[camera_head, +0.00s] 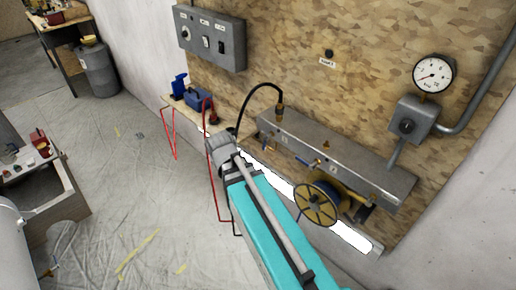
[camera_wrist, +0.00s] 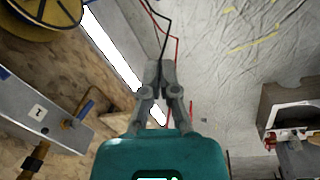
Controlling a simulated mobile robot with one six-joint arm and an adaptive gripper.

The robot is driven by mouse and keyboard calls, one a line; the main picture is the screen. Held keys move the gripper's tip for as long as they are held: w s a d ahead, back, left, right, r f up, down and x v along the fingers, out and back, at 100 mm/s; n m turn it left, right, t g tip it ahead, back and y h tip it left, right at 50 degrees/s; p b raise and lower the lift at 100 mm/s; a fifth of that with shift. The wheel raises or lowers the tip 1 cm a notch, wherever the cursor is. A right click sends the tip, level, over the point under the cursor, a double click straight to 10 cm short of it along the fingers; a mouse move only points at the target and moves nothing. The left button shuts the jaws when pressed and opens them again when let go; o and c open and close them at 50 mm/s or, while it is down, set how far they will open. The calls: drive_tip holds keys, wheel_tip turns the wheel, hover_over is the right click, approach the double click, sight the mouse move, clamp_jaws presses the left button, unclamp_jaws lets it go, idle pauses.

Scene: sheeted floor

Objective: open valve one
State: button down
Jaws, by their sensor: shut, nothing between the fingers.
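A grey metal manifold (camera_head: 345,160) is mounted on the wooden wall panel. In the wrist view its near part (camera_wrist: 58,128) carries a tag reading 1 (camera_wrist: 38,112). Beside that tag is a brass valve with a blue lever (camera_wrist: 87,107); what seems to be the same lever (camera_head: 266,148) shows small at the manifold's lower left edge. A second blue lever (camera_head: 302,160) sits further right. My gripper (camera_wrist: 158,68) is shut and empty, its fingers together, apart from the valve and to its right in the wrist view. Its fingertips are not clear in the head view.
A yellow-and-black reel (camera_head: 317,204) hangs below the manifold. A black hose (camera_head: 256,92) and red and black cables (camera_wrist: 165,25) run close to my gripper. A switch box (camera_head: 211,38) and pressure gauge (camera_head: 433,74) are on the wall. The floor at left is mostly clear.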

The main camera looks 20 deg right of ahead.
drive_tip(key=w+d+f+h+b, duration=0.2)
drive_tip(key=w+h+b, duration=0.3)
drive_tip(key=w+b, duration=0.3)
drive_tip(key=w+d+f+t+h+b, duration=0.1)
drive_tip(key=w+d+f+h+b, duration=0.2)
drive_tip(key=w+h+b, duration=0.2)
drive_tip(key=w+d+f+h+b, duration=0.3)
drive_tip(key=w+h+b, duration=0.3)
drive_tip(key=w+b, duration=0.6)
drive_tip(key=shift+w+d+f+m+t, duration=0.15)
drive_tip(key=shift+w+d+m+t, duration=0.15)
drive_tip(key=shift+w+d+t, duration=0.1)
drive_tip(key=s+d+f, duration=0.1)
drive_tip(key=s+d, duration=0.1)
drive_tip(key=d, duration=0.9)
drive_tip(key=shift+s+b, duration=0.35)
drive_tip(key=shift+b, duration=0.1)
